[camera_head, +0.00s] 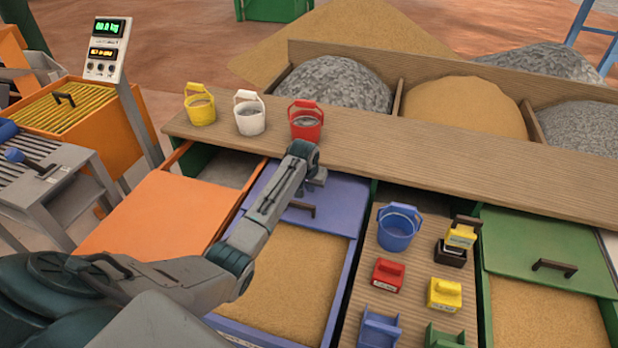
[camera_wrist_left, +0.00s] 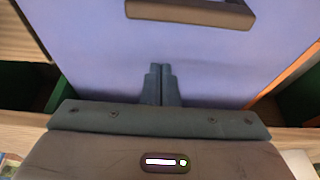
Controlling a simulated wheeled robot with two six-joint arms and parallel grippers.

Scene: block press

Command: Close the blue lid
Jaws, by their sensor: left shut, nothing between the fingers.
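The blue lid (camera_head: 338,191) lies across the back part of the blue bin (camera_head: 345,290), and the sand in the front part is uncovered. Its dark handle (camera_head: 300,208) is near the lid's front edge, partly beside my left arm. My left gripper (camera_head: 318,178) is over the back part of the lid, in front of the wooden shelf. In the left wrist view its fingers (camera_wrist_left: 163,80) are together and empty above the blue lid (camera_wrist_left: 85,65), with the handle (camera_wrist_left: 190,12) ahead of them. I cannot tell whether the fingertips touch the lid. My right gripper is not in view.
The wooden shelf (camera_head: 420,160) behind carries yellow, white and red buckets (camera_head: 306,122). An orange lid (camera_head: 155,222) is to the left and a green lid (camera_head: 545,240) to the right. A blue bucket (camera_head: 397,232) and several coloured blocks stand on the strip between bins.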

